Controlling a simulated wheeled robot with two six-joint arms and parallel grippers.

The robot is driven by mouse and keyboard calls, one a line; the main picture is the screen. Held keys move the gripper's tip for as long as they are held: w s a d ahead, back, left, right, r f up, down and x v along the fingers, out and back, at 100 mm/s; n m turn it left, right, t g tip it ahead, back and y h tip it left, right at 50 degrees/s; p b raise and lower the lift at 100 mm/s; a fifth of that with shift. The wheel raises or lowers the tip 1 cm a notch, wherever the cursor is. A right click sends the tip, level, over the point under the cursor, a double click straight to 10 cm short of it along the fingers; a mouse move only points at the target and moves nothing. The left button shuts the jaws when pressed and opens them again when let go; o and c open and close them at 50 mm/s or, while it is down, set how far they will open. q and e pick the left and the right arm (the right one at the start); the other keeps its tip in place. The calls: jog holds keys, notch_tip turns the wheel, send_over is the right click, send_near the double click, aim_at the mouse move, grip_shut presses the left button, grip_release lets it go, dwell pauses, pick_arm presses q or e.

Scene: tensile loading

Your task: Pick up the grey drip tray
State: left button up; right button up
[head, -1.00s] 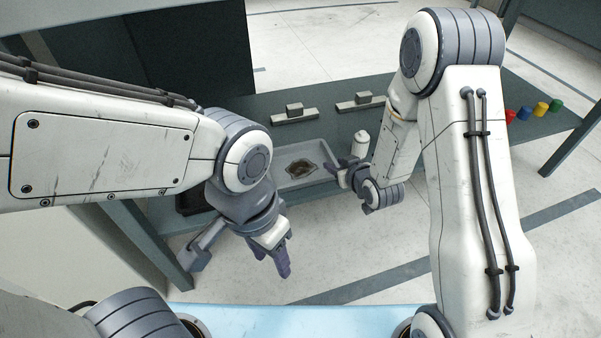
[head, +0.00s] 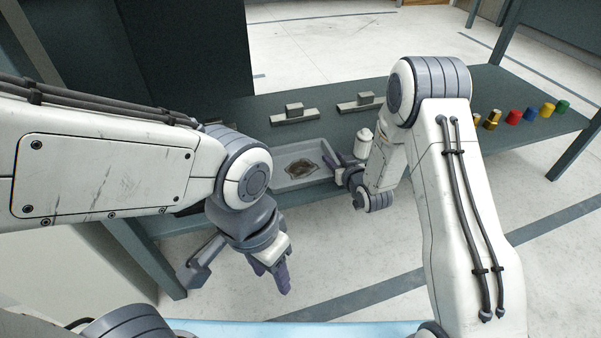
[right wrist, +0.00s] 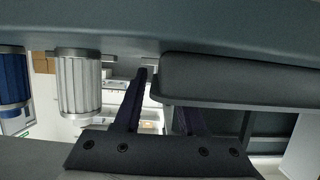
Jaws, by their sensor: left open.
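The grey drip tray (head: 290,184) lies on the dark table near its front edge, with a dark brownish patch on its floor. In the right wrist view its grey wall (right wrist: 240,78) fills the right side. My right gripper (head: 341,168) is at the tray's right end. In the wrist view its fingers (right wrist: 160,105) stand apart, one outside the tray's end and the other partly hidden behind its rim; I cannot tell whether they touch it. My left gripper (head: 270,277) is open and empty, in front of the table and pointing down.
A white bottle (head: 362,145) stands just beyond my right gripper; a white ribbed cylinder (right wrist: 80,85) shows in the wrist view. Two grey fixtures (head: 295,115) (head: 360,104) lie behind the tray. Several coloured cylinders (head: 530,114) stand at the table's right. A dark panel stands back left.

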jog(key=shift+b+x, duration=0.3)
jog(key=shift+x, duration=0.9)
grip_shut()
dwell(0.5)
